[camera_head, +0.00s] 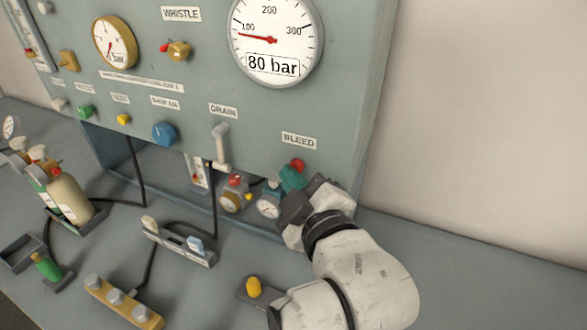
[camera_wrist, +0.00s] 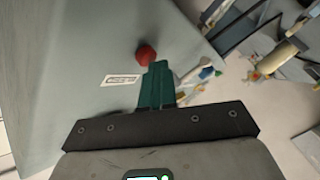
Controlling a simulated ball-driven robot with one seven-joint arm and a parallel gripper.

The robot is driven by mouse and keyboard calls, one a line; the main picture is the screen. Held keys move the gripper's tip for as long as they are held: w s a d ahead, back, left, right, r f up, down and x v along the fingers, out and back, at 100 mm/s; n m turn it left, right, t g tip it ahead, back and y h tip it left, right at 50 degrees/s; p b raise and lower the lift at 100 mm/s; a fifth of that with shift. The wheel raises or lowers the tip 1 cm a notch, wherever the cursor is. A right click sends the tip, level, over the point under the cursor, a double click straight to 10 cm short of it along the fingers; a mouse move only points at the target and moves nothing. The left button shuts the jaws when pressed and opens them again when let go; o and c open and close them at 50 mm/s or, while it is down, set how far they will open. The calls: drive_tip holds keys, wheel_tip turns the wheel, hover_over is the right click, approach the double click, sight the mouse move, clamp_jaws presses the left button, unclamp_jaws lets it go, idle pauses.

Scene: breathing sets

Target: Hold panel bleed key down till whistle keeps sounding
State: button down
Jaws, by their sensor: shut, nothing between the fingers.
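The bleed key is a red knob (camera_head: 297,165) under the BLEED label (camera_head: 299,140) on the grey-green panel (camera_head: 350,60). It also shows in the wrist view as a red knob (camera_wrist: 146,53) just beyond my fingertips. My gripper (camera_head: 291,178) has teal fingers, shut together and empty, with the tips at the key's lower edge. I cannot tell whether they touch it or whether it is pressed down. The brass whistle (camera_head: 179,51) sits under the WHISTLE label (camera_head: 181,14). Its sound cannot be seen. The big gauge (camera_head: 275,35) reads 80 bar.
A grey drain lever (camera_head: 221,148) and a blue knob (camera_head: 164,133) are left of the key. Small gauges (camera_head: 268,206) stand close to my gripper. Cylinders (camera_head: 70,195), a grey tray (camera_head: 180,242) and a brass block (camera_head: 124,305) occupy the bench. The bench right of my arm is clear.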

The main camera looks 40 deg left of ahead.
drive_tip(key=shift+d, duration=0.1)
drive_tip(key=shift+s+d, duration=0.15)
drive_tip(key=shift+s, duration=0.8)
drive_tip(key=s, duration=0.2)
drive_tip(key=s+d+p, duration=0.1)
drive_tip(key=s, duration=0.2)
drive_tip(key=shift+d, duration=0.1)
idle(0.5)
